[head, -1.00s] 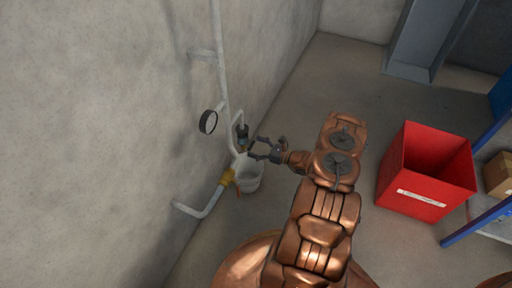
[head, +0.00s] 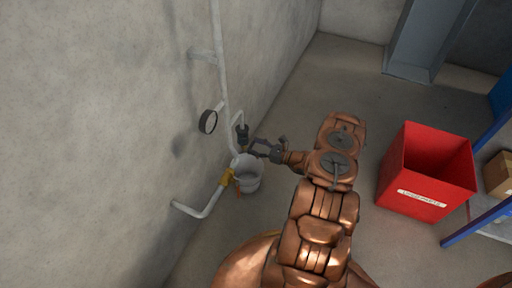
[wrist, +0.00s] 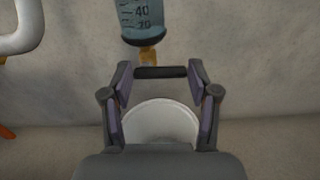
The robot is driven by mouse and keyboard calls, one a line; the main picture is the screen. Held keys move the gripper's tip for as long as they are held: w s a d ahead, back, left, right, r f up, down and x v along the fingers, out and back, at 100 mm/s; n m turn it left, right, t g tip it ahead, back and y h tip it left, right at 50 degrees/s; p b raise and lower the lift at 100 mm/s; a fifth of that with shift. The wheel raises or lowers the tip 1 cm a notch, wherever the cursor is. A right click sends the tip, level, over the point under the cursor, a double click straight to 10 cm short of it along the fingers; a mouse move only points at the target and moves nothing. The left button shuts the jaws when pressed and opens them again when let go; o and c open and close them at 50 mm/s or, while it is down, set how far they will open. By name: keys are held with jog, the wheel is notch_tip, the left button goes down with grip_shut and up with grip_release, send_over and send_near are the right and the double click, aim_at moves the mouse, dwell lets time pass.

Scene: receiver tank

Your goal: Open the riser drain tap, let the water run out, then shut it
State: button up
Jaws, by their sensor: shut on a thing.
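My gripper (head: 258,147) is at the riser by the wall, above a white bucket (head: 246,178). In the head view the dark fitting (head: 242,133) hangs on a short branch of the pipe. The bucket's round opening (wrist: 153,123) lies below, between my fingers. No water stream can be made out.
The white riser pipe (head: 222,75) runs up the wall, with a round gauge (head: 208,122). A yellow valve (head: 227,177) with an orange lever sits on the lower pipe, left of the bucket. A red bin (head: 408,195) and blue shelving stand at right. Floor beyond is clear.

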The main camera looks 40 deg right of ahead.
jog(key=shift+s+a+f+m+b, duration=0.1)
jog(key=shift+f+m+b, duration=0.15)
jog(key=shift+m+b, duration=1.2)
jog(key=shift+w+a+f+m+b, duration=0.15)
jog(key=shift+m+b, duration=0.35)
jog(key=shift+m, duration=1.85)
jog(key=shift+s+f+m+b, duration=0.25)
jog(key=shift+m+b, duration=0.7)
jog(key=shift+m, duration=0.95)
jog(key=shift+w, duration=0.1)
jog(key=o, duration=1.2)
jog(key=shift+f, duration=0.1)
jog(key=shift+c, duration=0.2)
jog(key=v, duration=1.2)
